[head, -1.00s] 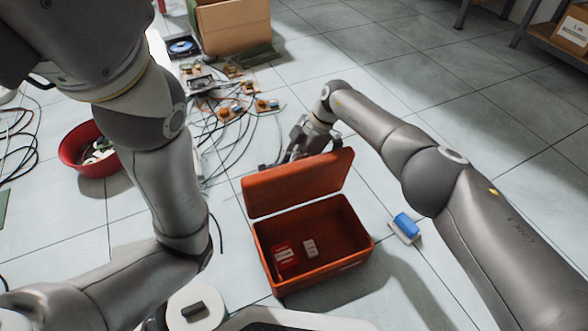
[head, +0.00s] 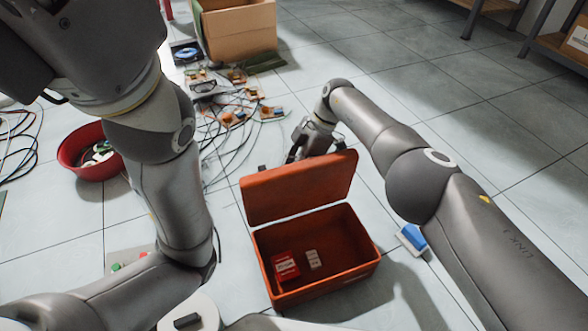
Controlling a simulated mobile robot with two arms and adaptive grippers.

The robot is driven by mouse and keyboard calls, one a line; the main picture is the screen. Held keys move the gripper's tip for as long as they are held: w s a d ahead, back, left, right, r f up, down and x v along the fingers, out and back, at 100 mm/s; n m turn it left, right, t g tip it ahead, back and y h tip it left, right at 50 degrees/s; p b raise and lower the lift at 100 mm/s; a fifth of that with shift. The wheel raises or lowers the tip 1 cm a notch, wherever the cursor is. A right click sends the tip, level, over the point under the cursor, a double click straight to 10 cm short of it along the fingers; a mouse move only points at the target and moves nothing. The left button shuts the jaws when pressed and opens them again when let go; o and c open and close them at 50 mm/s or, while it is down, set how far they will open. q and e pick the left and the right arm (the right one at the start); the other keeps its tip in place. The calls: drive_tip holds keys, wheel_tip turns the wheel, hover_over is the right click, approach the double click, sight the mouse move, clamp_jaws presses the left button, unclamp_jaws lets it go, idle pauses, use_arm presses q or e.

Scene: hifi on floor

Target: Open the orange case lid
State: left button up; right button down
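The orange case (head: 325,287) sits on the tiled floor in the middle of the head view. Its lid (head: 299,187) is raised and stands up at the back of the case, so the inside shows.
A blue and white block (head: 412,239) lies on the floor right of the case. A red bowl (head: 88,168) holding small items is at left. Cables and circuit boards (head: 232,118) lie behind the case, near a cardboard box (head: 238,27).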

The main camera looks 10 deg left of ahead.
drive_tip(key=shift+s+a, duration=0.1)
drive_tip(key=shift+a, duration=0.05)
drive_tip(key=c, duration=1.4)
unclamp_jaws()
drive_tip(key=shift+v, duration=4.05)
